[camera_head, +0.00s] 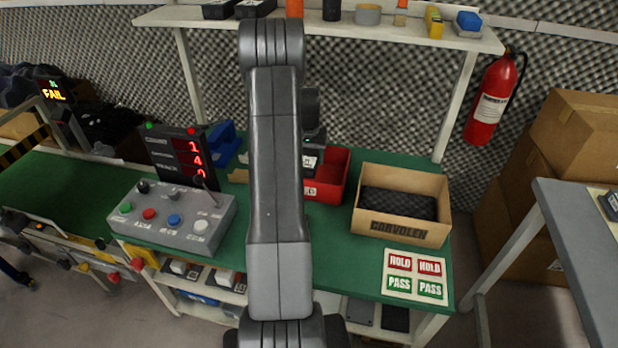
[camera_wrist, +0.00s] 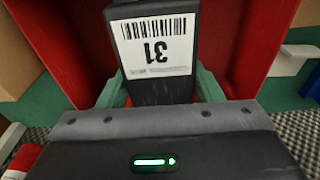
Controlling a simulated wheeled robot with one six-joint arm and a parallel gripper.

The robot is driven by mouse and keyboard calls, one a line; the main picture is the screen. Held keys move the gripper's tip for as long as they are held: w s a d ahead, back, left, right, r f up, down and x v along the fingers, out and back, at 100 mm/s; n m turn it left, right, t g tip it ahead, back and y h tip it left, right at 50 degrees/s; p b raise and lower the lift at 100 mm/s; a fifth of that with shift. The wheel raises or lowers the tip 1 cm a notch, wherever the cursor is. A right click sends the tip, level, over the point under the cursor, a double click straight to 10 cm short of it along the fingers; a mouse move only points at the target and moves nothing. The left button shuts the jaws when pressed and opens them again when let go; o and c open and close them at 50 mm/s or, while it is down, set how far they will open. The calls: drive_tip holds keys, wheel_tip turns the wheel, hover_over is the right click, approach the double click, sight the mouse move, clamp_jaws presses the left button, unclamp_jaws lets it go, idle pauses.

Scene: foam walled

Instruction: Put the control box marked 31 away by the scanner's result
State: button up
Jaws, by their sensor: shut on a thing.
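The control box (camera_wrist: 150,45) is dark with a white barcode label marked 31, upside down in the wrist view. My gripper (camera_wrist: 160,90) is shut on it, with a greenish finger on each side. In the head view the gripper (camera_head: 312,140) is partly hidden by my arm, and the box's label (camera_head: 309,162) shows below it. A red bin (camera_head: 334,170) lies under the box; its walls (camera_wrist: 55,40) show on both sides of it. How deep the box sits cannot be told.
A carton (camera_head: 402,228) marked CORVOLEN with a dark lining stands right of the bin. A card (camera_head: 415,276) with HOLD and PASS labels lies in front. A button panel (camera_head: 172,217) and red-digit display (camera_head: 190,155) stand left. A shelf (camera_head: 380,29) crosses above.

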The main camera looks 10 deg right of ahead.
drive_tip(key=shift+f, duration=3.4)
drive_tip(key=shift+f, duration=0.1)
drive_tip(key=shift+f+b, duration=0.15)
drive_tip(key=shift+b, duration=0.15)
drive_tip(key=o, duration=1.3)
drive_tip(key=r, duration=0.4)
drive_tip(key=s+r, duration=0.1)
drive_tip(key=r, duration=0.3)
drive_tip(key=r+p, duration=0.1)
drive_tip(key=r, duration=0.3)
drive_tip(key=shift+s+a+r, duration=0.2)
drive_tip(key=shift+a, duration=0.1)
